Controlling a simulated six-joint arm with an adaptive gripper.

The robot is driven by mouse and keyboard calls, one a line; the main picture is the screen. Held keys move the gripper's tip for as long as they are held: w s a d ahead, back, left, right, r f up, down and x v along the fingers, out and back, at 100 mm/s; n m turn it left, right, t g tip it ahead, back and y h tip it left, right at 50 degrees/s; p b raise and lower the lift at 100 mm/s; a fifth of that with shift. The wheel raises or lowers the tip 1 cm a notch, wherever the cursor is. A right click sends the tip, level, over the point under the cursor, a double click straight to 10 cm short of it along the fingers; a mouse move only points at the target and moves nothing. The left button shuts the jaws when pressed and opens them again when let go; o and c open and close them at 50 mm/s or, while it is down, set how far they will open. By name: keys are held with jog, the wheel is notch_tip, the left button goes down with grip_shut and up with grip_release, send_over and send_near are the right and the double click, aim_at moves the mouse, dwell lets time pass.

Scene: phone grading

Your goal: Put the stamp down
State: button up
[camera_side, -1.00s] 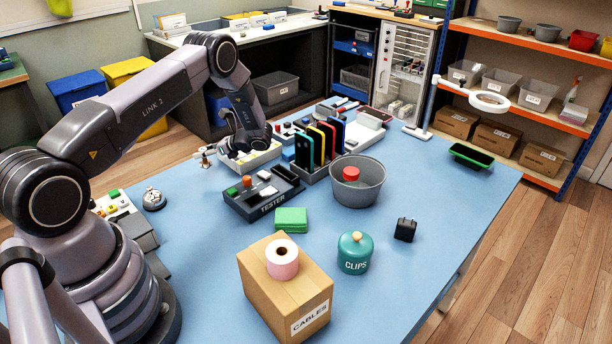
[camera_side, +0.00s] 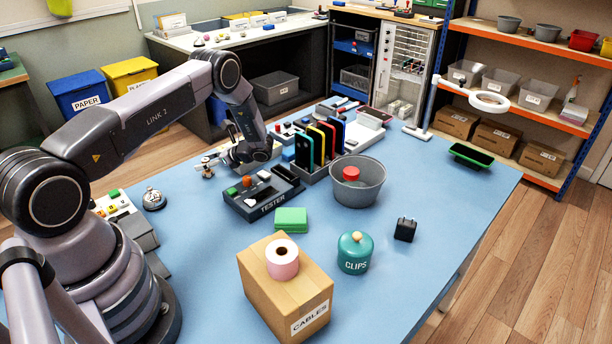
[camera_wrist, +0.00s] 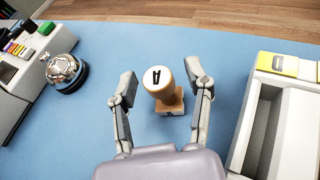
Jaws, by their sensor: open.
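The fingers are open, with a visible gap on each side of the handle. In the side view my gripper (camera_side: 214,161) is low at the table's far left, and the stamp (camera_side: 207,173) is small and partly hidden by it.
A silver bell (camera_wrist: 63,72) stands left of the stamp, and a white compartment tray (camera_wrist: 252,128) lies close on the right. The tester (camera_side: 262,195) and upright phones (camera_side: 318,143) stand nearby. Bare blue table surrounds the stamp.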

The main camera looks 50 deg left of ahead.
jog(key=shift+r, duration=0.15)
jog(key=v, duration=1.1)
jog(key=shift+w+d+r, duration=0.1)
jog(key=shift+w+d, duration=0.05)
jog(key=s+d+r+n+t+h, duration=0.2)
jog(key=d+r, duration=0.2)
jog(key=r, duration=0.5)
jog(key=s+d+r+n+t+h, duration=0.1)
jog(key=s+d+r+n+h, duration=0.15)
jog(key=r, duration=0.65)
jog(key=s+d+r+n+t+h, duration=0.2)
jog(key=s+d+r, duration=0.15)
jog(key=r, duration=0.55)
jog(key=s+d+r+n+t+h, duration=0.2)
jog(key=s+d, duration=0.4)
jog(key=s, duration=0.3)
jog(key=s+d+r+n+t+h, duration=0.3)
jog(key=s+d+r+t, duration=0.1)
jog(key=s, duration=0.6)
jog(key=shift+s+d+r+t, duration=0.25)
jog(key=shift+d+r+t, duration=0.15)
jog(key=shift+d+t, duration=0.6)
jog(key=shift+n, duration=0.25)
